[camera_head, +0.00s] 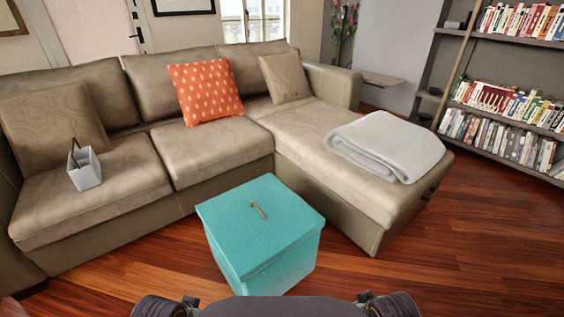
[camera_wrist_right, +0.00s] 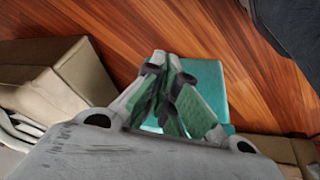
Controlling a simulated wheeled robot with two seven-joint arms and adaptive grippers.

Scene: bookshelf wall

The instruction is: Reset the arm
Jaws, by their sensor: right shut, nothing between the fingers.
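My right gripper (camera_wrist_right: 166,64) shows in the right wrist view with its two fingers together, shut and empty. Behind its fingers in that view is the teal lidded box (camera_wrist_right: 208,78), partly hidden by the fingers. No contact between gripper and box can be made out. In the head view the teal box (camera_head: 262,222) stands closed on the floor in front of the sofa, with a small handle on its lid. Neither gripper shows in the head view. Dark parts of my own body fill its bottom edge.
A beige corner sofa (camera_head: 214,163) lies behind the box, with an orange cushion (camera_head: 205,90), a grey open holder (camera_head: 85,170) and a folded grey blanket (camera_head: 386,145) on it. A bookshelf (camera_head: 515,110) stands at right. Wooden floor (camera_head: 470,245) is clear at front right.

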